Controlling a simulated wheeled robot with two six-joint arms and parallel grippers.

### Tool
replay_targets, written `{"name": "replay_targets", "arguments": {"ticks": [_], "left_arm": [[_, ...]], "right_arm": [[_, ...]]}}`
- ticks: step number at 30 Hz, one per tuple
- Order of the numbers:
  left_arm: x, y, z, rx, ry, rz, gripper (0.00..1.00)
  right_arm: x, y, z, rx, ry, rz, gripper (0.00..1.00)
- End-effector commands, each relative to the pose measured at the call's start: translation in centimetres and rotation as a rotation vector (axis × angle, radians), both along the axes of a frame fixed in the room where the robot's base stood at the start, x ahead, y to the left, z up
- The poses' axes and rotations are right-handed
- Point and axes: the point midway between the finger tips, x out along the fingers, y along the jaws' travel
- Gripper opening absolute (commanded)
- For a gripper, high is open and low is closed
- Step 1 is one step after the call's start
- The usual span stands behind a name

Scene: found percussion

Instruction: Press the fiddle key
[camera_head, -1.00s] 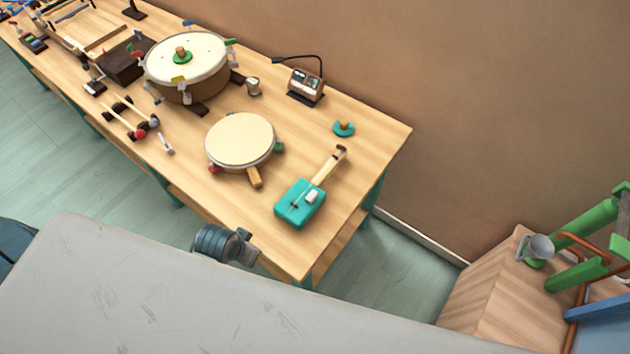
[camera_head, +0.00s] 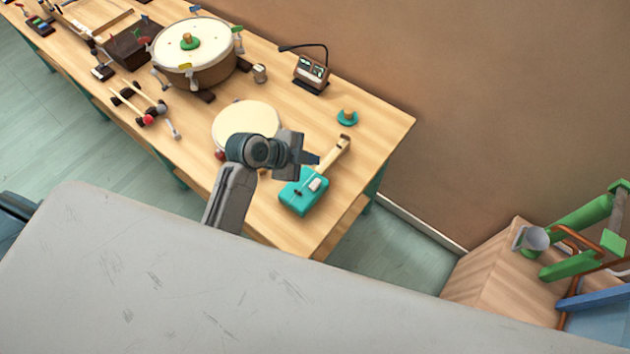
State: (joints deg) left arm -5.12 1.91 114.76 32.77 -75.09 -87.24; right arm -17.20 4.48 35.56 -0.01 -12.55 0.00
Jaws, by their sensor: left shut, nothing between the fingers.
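The fiddle is a teal box (camera_head: 297,202) with a pale wooden neck (camera_head: 336,155), lying near the right end of the wooden table. A small white key (camera_head: 315,184) sits on top of the box. My left gripper (camera_head: 313,158) is shut and empty. In the picture it shows just above the teal box and left of the neck; its exact height over them is hard to tell. My left arm covers part of the cream round drum (camera_head: 245,118). My right gripper is not in view.
A large drum (camera_head: 196,60) stands further back. A small lamp-like device (camera_head: 311,72) and a teal disc with an orange knob (camera_head: 347,118) are near the wall. Mallets (camera_head: 150,107) lie at the left. The table's right corner is bare.

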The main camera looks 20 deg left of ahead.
Motion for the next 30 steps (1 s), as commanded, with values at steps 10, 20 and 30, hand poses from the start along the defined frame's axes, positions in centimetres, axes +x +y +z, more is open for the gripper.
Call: {"name": "replay_targets", "arguments": {"ticks": [10,20,30], "left_arm": [[0.0,0.0,-0.3,0.000,0.002,0.001,0.00],[-0.1,0.0,-3.2,-0.001,0.003,0.002,0.00],[-0.1,0.0,-7.9,0.000,0.005,0.002,0.00]], "right_arm": [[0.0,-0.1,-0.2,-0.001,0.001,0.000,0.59],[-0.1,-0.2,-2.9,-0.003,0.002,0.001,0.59],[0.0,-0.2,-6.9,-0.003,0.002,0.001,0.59]]}}
